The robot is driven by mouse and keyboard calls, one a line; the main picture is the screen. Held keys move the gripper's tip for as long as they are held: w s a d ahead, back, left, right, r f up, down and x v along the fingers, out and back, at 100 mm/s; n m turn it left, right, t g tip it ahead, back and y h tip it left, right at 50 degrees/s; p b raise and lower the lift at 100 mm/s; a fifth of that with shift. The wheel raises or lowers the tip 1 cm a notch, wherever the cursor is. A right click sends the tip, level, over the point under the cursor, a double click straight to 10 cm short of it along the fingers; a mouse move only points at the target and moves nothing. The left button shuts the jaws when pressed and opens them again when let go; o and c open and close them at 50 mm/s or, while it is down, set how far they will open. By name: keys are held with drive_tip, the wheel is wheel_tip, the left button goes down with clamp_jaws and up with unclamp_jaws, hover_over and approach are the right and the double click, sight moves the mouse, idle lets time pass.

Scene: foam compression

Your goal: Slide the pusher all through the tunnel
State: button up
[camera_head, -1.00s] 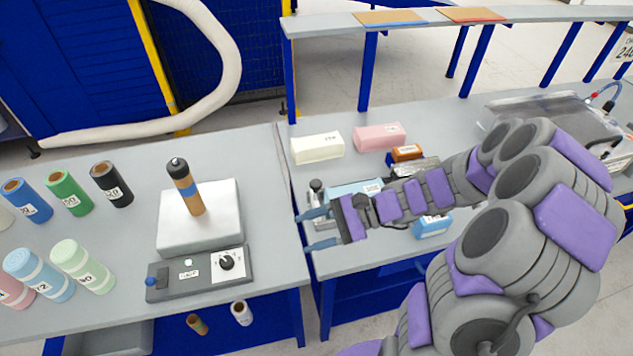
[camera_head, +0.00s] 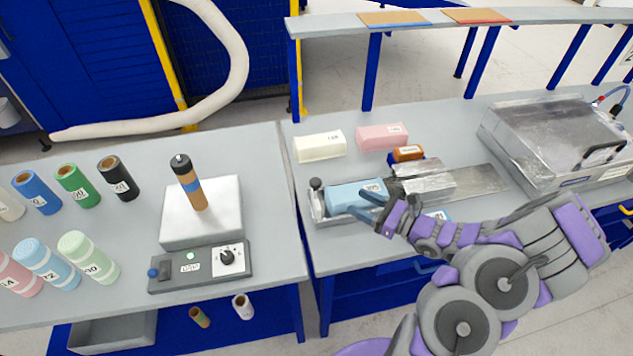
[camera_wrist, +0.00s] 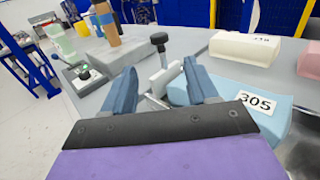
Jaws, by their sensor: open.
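The pusher (camera_head: 316,187) is a small plate with a dark round knob on a post, at the left end of a metal channel. In the wrist view the pusher (camera_wrist: 160,45) stands upright just beyond my fingertips. A light blue foam block (camera_head: 345,197) lies in the channel right of the pusher. The metal tunnel (camera_head: 428,184) covers the channel further right. My gripper (camera_head: 369,198) is open, over the front side of the blue block and right of the pusher. In the wrist view my gripper (camera_wrist: 160,80) shows two spread blue fingers with nothing held between them.
A cream block (camera_head: 320,146) and a pink block (camera_head: 382,136) lie behind the channel, near an orange block (camera_head: 408,153). A large metal case (camera_head: 556,143) stands at the right. The left table holds a control box (camera_head: 200,266) and several foam rolls.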

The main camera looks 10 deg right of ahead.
sight(321, 184)
drive_tip(key=b+x, duration=0.2)
drive_tip(key=x, duration=1.2)
drive_tip(key=shift+w+a, duration=0.3)
clamp_jaws()
